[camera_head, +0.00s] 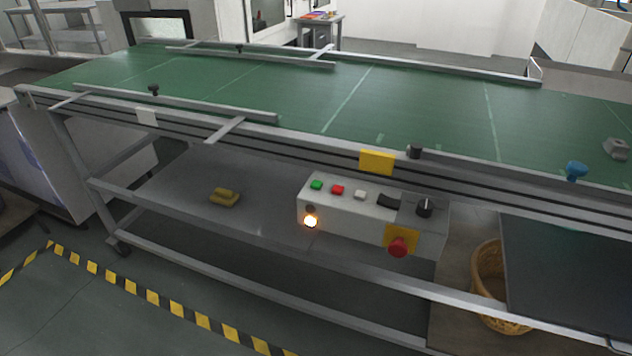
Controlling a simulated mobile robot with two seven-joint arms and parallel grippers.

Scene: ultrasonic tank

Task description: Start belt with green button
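The green button (316,185) is the leftmost on top of a light grey control box (345,217) mounted at the front of the conveyor. A red button (337,190) and a whitish button (360,195) sit to its right. The box also carries a dark switch, a black knob (425,207), a glowing orange-white lamp (310,221) and a red mushroom button (398,246) on a yellow plate. The green conveyor belt (420,110) runs across behind the box. Neither of my grippers shows in this view.
Metal guide rails (185,103) edge the belt. A grey part (616,148) and a blue knob (576,170) are at the right. A yellow-brown object (224,197) lies on the lower shelf. A wicker basket (490,285) stands beside a dark panel (570,280). Striped floor tape (180,308) runs in front.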

